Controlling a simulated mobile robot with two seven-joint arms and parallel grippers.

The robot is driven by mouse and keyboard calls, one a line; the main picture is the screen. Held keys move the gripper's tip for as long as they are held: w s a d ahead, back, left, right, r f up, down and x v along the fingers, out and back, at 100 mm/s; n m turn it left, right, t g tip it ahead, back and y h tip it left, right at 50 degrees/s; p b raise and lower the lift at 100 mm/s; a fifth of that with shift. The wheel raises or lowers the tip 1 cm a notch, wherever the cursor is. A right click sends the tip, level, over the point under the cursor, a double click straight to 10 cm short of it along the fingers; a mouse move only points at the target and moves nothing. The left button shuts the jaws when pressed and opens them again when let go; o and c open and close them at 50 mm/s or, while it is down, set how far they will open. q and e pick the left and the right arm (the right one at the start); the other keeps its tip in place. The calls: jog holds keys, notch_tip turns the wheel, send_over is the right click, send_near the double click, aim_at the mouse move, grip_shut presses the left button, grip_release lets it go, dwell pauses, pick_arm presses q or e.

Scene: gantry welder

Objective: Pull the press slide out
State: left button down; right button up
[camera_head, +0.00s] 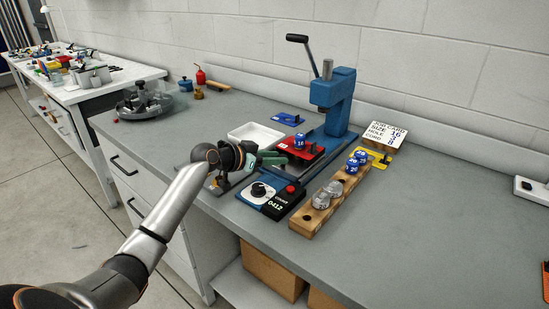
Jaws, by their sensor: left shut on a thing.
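The blue press (334,100) stands on the grey bench, with its black-handled lever raised. Its red slide (309,153) lies low in front of the press column and carries a blue numbered piece (300,141). My left gripper (282,158) reaches in from the left to the near left edge of the slide. It is shut there on the slide, though the exact grip point is too small to make out. My right gripper is out of view.
A control box (271,198) with a dial and red button sits just in front. A wooden block (327,203) with metal and blue pieces lies to the right. A white tray (255,134) is behind my gripper. A job card (385,134) stands at the right.

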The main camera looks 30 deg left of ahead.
pick_arm(q)
jog(key=shift+s+f, duration=0.1)
jog(key=shift+f, duration=0.05)
jog(key=c, duration=1)
grip_release()
jog(key=o, duration=0.3)
jog(key=shift+s, duration=0.15)
jog(key=shift+o, duration=0.9)
jog(key=v, duration=1.2)
jog(key=shift+r, duration=0.3)
jog(key=shift+s, duration=0.15)
